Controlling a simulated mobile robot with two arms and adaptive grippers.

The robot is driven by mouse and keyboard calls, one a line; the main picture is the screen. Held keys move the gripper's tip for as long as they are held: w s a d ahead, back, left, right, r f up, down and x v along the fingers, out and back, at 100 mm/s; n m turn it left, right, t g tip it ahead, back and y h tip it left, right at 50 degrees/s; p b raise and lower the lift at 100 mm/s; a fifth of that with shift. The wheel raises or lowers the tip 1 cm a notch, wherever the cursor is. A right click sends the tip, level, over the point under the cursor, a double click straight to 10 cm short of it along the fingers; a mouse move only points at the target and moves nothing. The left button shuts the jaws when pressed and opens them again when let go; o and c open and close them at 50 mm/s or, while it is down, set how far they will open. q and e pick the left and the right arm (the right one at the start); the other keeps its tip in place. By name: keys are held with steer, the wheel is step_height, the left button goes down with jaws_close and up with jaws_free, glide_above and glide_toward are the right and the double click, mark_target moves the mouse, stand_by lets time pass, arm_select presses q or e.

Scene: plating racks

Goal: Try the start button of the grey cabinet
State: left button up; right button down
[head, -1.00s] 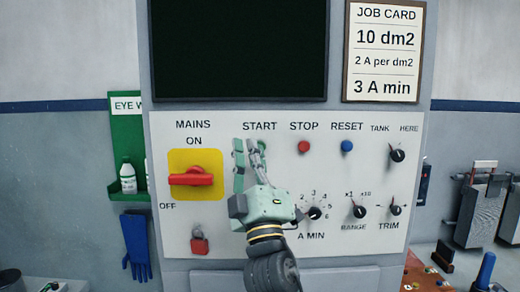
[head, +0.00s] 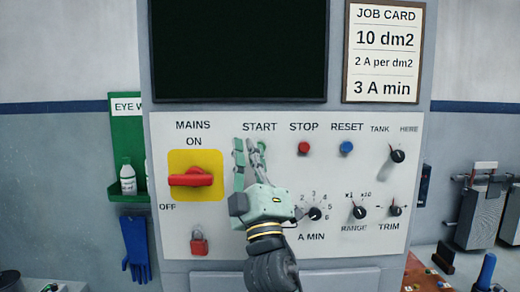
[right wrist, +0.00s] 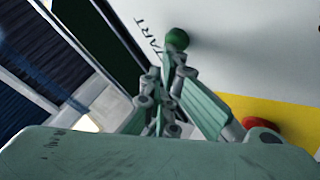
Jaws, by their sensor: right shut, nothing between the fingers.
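The grey cabinet (head: 345,275) stands ahead with a white control panel (head: 228,226). The START label (head: 260,127) is above my right gripper (head: 251,148), whose fingers hide the start button in the head view. In the right wrist view the green start button (right wrist: 177,39) shows just beyond my shut, empty fingertips (right wrist: 177,58). I cannot tell if they touch it. The screen (head: 240,50) above is dark. The red mains handle (head: 191,178) lies roughly level on a yellow plate (head: 208,158). My left gripper is out of view.
The red STOP button (head: 304,148) and blue RESET button (head: 347,147) are close to the right. Several black knobs sit lower right. A red padlock (head: 199,243) is below the mains handle. A job card (head: 383,52) hangs above right.

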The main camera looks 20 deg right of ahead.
steer(key=shift+w, duration=0.2)
stand_by(0.5)
steer(key=shift+s+a, duration=0.2)
steer(key=shift+s, duration=0.7)
steer(key=s, duration=0.2)
steer(key=s+a+p, duration=0.1)
steer(key=s, duration=0.1)
steer(key=shift+s+a+p, duration=0.2)
steer(key=shift+s+p, duration=0.1)
steer(key=shift+s, duration=0.1)
